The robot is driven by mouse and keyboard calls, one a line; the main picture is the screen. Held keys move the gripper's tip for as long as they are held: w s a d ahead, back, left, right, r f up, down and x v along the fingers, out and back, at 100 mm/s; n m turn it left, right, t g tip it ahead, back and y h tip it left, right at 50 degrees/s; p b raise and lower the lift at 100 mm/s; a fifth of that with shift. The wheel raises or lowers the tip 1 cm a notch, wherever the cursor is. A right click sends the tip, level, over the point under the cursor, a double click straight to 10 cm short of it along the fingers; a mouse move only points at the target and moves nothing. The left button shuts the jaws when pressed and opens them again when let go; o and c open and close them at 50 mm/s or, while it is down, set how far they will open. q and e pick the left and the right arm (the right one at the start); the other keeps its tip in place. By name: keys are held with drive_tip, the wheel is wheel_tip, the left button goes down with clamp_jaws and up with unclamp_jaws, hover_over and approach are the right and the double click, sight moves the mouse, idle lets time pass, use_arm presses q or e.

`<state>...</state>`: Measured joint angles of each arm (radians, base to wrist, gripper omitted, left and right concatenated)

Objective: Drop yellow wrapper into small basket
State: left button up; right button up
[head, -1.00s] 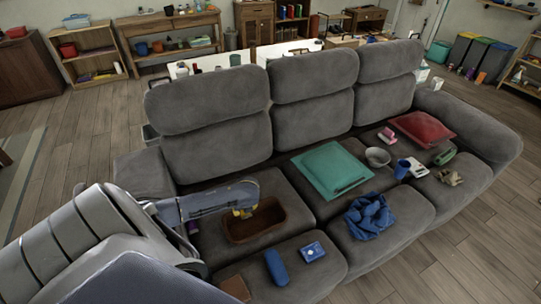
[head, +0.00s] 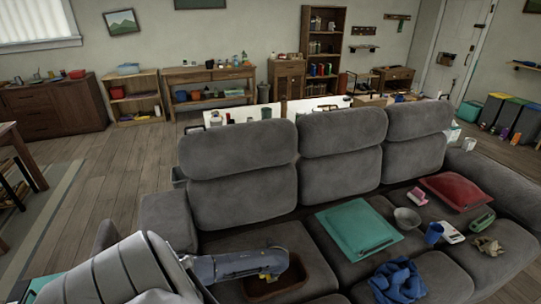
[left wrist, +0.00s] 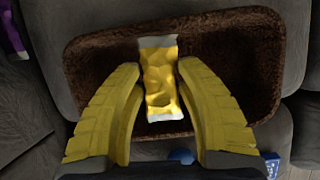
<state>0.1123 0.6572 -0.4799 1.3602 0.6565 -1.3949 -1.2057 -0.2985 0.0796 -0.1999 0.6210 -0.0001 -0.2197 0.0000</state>
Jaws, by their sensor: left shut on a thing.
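The small brown basket (head: 291,284) sits on the left seat of the grey sofa. Its dark, rough inside and rim (left wrist: 72,48) fill much of the left wrist view. The yellow wrapper (left wrist: 160,85), with pale ends, lies between the yellow fingers of my left gripper (left wrist: 159,68). The gripper is shut on it, over the basket's opening; the exact height above the basket floor is hard to tell. In the head view my left gripper (head: 268,276) is over the basket's left part, and the wrapper is hard to tell from the fingers. My right gripper is not in view.
Sofa backrests rise behind the basket.

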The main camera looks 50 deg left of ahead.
use_arm(q)
drive_tip(key=shift+f, duration=0.15)
drive_tip(key=o, duration=0.8)
drive_tip(key=v, duration=1.2)
idle(0.4)
drive_tip(key=x, duration=1.2)
drive_tip(key=shift+r, duration=0.4)
